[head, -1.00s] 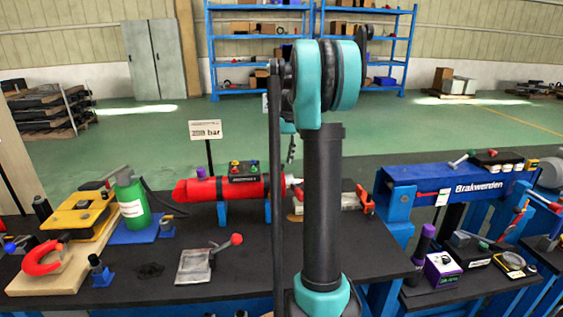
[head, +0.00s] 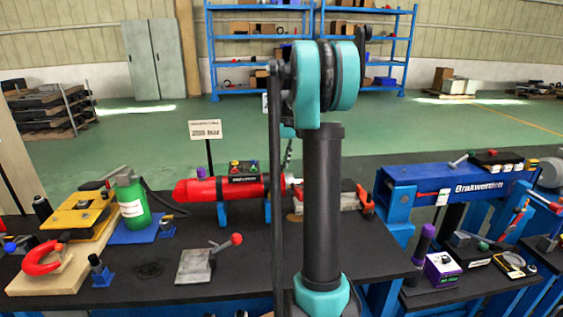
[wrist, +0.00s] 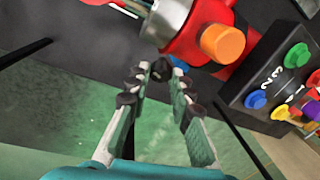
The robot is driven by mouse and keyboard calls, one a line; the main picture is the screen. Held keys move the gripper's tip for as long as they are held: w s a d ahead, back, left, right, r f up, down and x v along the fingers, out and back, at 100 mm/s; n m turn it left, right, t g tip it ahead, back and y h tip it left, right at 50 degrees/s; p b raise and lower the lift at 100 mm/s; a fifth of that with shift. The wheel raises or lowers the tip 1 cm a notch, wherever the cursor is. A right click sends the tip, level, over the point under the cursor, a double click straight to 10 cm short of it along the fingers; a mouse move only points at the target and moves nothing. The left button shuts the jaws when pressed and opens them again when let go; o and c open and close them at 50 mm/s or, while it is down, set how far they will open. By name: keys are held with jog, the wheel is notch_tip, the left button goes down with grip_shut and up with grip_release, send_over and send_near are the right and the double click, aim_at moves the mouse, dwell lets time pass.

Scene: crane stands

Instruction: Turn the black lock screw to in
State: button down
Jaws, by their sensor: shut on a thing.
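The black lock screw (wrist: 160,68) shows in the wrist view as a small dark knob between my fingertips, at the lower edge of the silver collar. My gripper (wrist: 157,77) is closed around it from both sides. The dark finger pads hide part of the screw, and I cannot tell how far in it is. In the head view my own arm hides the gripper and the screw. The red cylinder (head: 205,190) lies across blue supports on the table, and its orange cap (wrist: 223,43) is right of the fingers in the wrist view.
A sign (head: 205,130) on a post stands behind. A green bottle (head: 130,197) stands left. The table front is partly clear.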

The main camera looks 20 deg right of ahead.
jog(key=shift+m, duration=0.3)
jog(key=m+h, duration=0.1)
jog(key=m, duration=0.1)
jog(key=m+h, duration=0.1)
jog(key=m, duration=0.1)
jog(key=shift+w+a, duration=0.1)
jog(key=shift+a, duration=0.1)
jog(key=m+g+h, duration=0.1)
jog(key=m+h, duration=0.1)
jog(key=m, duration=0.2)
jog(key=shift+m+h, duration=0.3)
jog(key=shift+h, duration=0.1)
jog(key=shift+g, duration=0.3)
jog(key=c, duration=1.3)
grip_release()
jog(key=shift+a, duration=0.1)
jog(key=shift+c, duration=0.2)
jog(key=v, duration=1.2)
